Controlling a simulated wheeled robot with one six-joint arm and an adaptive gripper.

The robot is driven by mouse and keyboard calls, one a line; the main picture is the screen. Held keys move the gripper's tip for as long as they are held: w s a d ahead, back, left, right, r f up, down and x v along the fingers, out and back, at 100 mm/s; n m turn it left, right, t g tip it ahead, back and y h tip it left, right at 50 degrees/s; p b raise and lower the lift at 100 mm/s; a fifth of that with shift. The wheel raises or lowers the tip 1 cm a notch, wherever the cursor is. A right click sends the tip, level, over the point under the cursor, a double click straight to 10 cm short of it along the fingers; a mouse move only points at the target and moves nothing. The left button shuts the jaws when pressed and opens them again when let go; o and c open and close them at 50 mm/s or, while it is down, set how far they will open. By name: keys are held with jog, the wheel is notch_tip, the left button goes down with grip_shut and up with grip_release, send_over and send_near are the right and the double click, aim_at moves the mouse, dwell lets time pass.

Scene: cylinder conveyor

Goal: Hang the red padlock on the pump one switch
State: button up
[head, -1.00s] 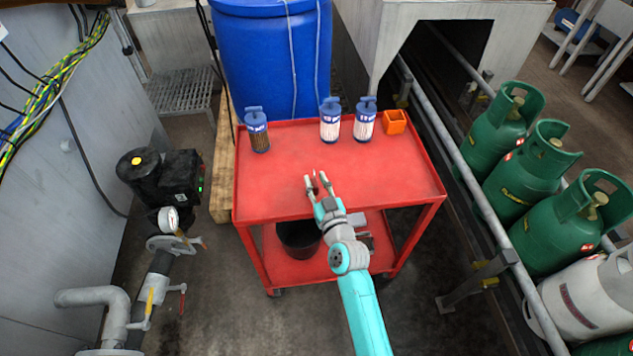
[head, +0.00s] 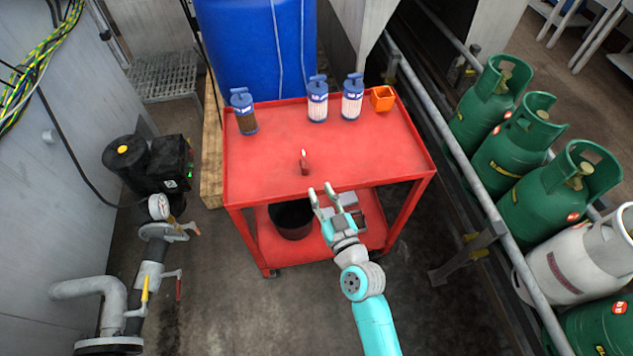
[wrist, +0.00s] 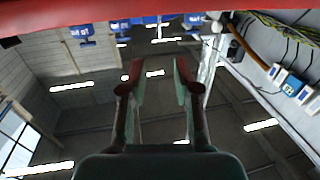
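The red padlock (head: 304,162) stands on the red cart's top (head: 265,180), near its front edge. It appears upright with a pale shackle, small in the head view. My gripper (head: 320,188) is open and empty, just in front of and slightly right of the padlock, near the cart's front edge. Its two spread fingers (wrist: 158,72) show in the wrist view with nothing between them. A black pump motor (head: 128,157) stands at the left with a black box (head: 174,165) bearing small green lights. I cannot tell which part is the pump one switch.
Several blue-capped filter cartridges (head: 317,100) and an orange holder (head: 382,99) stand at the cart's back. A black bucket (head: 291,219) sits below. Green gas cylinders (head: 499,90) stand behind a rail at right. Floor between pipework and cart is clear.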

jog(key=shift+s+d, duration=0.2)
jog(key=shift+s, duration=0.15)
jog(key=s+d+f+m+h, duration=0.2)
jog(key=s+d+h, duration=0.1)
jog(key=s+d, duration=0.6)
jog(key=s+d+f+m+h, duration=0.1)
jog(key=s+d+f+h, duration=0.15)
jog(key=s+d, duration=0.65)
jog(key=s+d+r+h, duration=0.1)
jog(key=s+r, duration=0.2)
jog(key=s, duration=0.4)
jog(key=s+r+m, duration=0.1)
jog(key=s+r, duration=0.2)
jog(key=s, duration=0.4)
jog(key=s+d+r+m+g+h, duration=0.1)
jog(key=s+r, duration=0.2)
jog(key=s, duration=0.4)
jog(key=shift+d+r+h, duration=0.2)
jog(key=shift+d+h, duration=0.1)
jog(key=shift+h, duration=0.05)
jog(key=shift+o, duration=0.3)
jog(key=shift+s, duration=0.1)
